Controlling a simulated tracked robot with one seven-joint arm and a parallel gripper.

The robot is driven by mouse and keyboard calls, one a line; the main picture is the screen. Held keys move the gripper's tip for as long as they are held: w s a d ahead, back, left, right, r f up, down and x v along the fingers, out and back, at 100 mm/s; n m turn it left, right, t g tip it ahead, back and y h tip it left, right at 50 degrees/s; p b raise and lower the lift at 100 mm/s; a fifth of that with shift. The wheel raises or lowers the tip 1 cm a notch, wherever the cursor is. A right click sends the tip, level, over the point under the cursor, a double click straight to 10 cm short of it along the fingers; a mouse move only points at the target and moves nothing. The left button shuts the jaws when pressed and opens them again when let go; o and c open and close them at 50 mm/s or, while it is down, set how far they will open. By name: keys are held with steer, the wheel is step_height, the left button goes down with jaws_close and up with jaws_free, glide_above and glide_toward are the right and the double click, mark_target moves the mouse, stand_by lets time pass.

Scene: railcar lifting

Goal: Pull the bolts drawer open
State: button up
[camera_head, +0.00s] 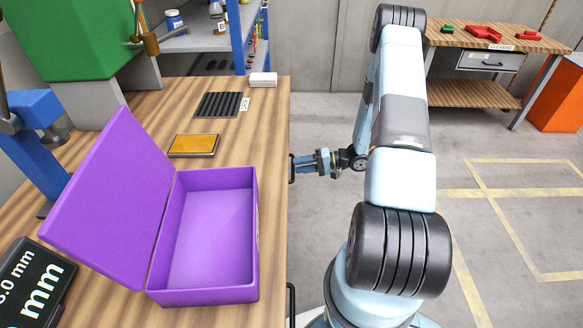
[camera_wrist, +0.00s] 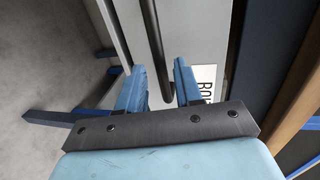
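The bolts drawer (camera_wrist: 187,30) shows in the wrist view as a grey front with a partly hidden white label (camera_wrist: 208,76) whose visible letters look like "BO". Its dark bar handle (camera_wrist: 154,45) runs down between the two blue fingers of my gripper (camera_wrist: 159,80). The fingers stand apart, with a gap on both sides of the bar. In the head view my gripper (camera_head: 307,163) is at the bench's right side, by the dark handle (camera_head: 291,168). The drawer front is hidden there under the bench top.
A purple open box (camera_head: 210,235) stands on the wooden bench (camera_head: 272,130), with an orange-topped tray (camera_head: 193,145) and a black ribbed block (camera_head: 218,104) behind it. Another handle (camera_head: 291,305) is nearer on the bench side. The floor (camera_head: 480,230) to the right is clear.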

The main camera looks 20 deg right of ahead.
mark_target(293, 167)
steer(key=shift+x, duration=1.75)
jaws_close()
steer(key=shift+s, duration=0.1)
